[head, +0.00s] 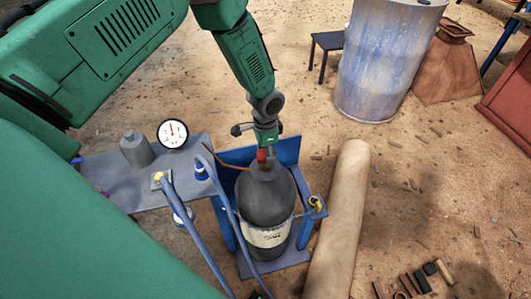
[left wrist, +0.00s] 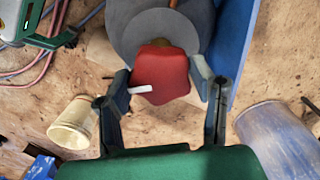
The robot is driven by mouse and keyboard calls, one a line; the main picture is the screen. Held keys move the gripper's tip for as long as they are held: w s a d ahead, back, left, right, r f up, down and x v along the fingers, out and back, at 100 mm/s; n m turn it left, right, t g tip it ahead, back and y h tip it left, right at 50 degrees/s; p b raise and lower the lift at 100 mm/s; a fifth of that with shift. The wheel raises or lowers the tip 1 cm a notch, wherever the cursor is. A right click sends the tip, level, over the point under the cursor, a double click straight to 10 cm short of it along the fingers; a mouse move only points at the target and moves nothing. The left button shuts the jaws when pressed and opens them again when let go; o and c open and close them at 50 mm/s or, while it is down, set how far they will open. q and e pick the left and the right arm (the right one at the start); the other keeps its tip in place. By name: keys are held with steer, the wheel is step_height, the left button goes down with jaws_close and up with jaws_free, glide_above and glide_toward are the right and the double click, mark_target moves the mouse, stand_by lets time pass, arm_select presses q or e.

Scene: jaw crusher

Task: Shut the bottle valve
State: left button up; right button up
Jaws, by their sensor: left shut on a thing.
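The dark grey gas bottle (head: 266,197) stands upright in a blue stand, with a pale label low on its side. Its red valve knob (head: 262,155) is on top, mostly hidden under my left gripper (head: 266,145), which comes down from above. In the left wrist view the red knob (left wrist: 160,75) has a white mark on its face. The fingers of my left gripper (left wrist: 163,82) are on either side of it, shut on it. The bottle's round grey top shows behind the knob. My right gripper is not in view.
A grey bench (head: 120,180) on the left carries a dial gauge (head: 172,133) and a small grey canister (head: 136,149). Blue hoses and torches (head: 190,222) hang close to the bottle's left. A tan pipe (head: 339,215) lies right of the stand. A blue-grey drum (head: 388,60) stands farther back.

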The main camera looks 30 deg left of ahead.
arm_select(q)
steer(key=shift+o, duration=0.2)
steer(key=shift+w+r+m, duration=0.15)
steer(key=shift+w+m, duration=0.2)
steer(key=shift+m, duration=0.35)
steer(key=shift+c, duration=0.2)
steer(key=o, duration=1.1)
steer(key=shift+o, duration=0.5)
steer(key=shift+s, duration=0.1)
step_height(320, 180, up, 12)
steer(key=shift+f, duration=0.2)
